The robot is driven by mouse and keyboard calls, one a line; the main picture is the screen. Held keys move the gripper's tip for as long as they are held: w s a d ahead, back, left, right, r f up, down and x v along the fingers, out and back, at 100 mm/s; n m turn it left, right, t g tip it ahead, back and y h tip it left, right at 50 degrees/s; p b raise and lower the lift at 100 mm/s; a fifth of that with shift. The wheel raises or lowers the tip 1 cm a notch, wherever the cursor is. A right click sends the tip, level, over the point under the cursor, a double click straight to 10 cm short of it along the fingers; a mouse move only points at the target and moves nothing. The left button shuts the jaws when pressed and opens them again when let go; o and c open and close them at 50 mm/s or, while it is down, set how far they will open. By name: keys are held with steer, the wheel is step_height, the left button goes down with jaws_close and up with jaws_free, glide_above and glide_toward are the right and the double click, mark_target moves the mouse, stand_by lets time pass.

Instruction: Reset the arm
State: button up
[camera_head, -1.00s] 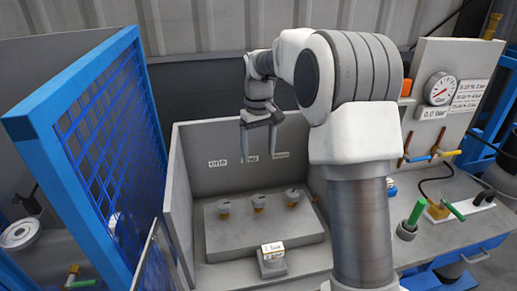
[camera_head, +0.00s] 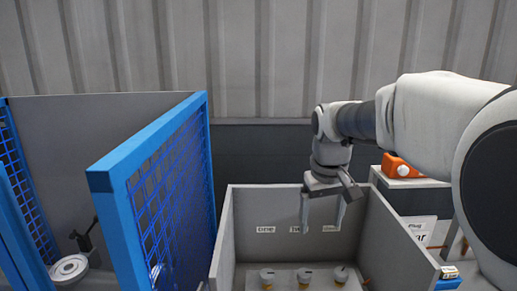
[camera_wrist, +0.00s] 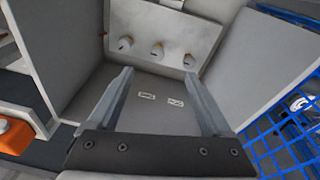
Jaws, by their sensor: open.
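My gripper (camera_head: 322,213) hangs from my arm above the grey open-topped booth, in front of its back wall. Its two fingers are spread apart with nothing between them. In the wrist view my gripper (camera_wrist: 168,100) also shows open and empty, with the booth's wall and its small labels beyond the fingers. The head view shows several small capped fittings (camera_head: 304,276) on the booth's raised step, below the gripper and apart from it. They also show in the wrist view (camera_wrist: 157,50).
A blue mesh guard panel (camera_head: 170,200) stands left of the booth (camera_head: 222,250). An orange device (camera_head: 400,165) sits on a grey block to the right. A round white flanged part (camera_head: 69,269) lies at the far left. A corrugated wall (camera_head: 250,60) closes the back.

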steer(key=s+m+t, duration=0.2)
steer(key=s+t, duration=0.1)
steer(key=s, duration=1.8)
steer(key=shift+s+d+f+t, duration=0.15)
steer(key=shift+f+t, duration=0.15)
steer(key=shift+f, duration=0.05)
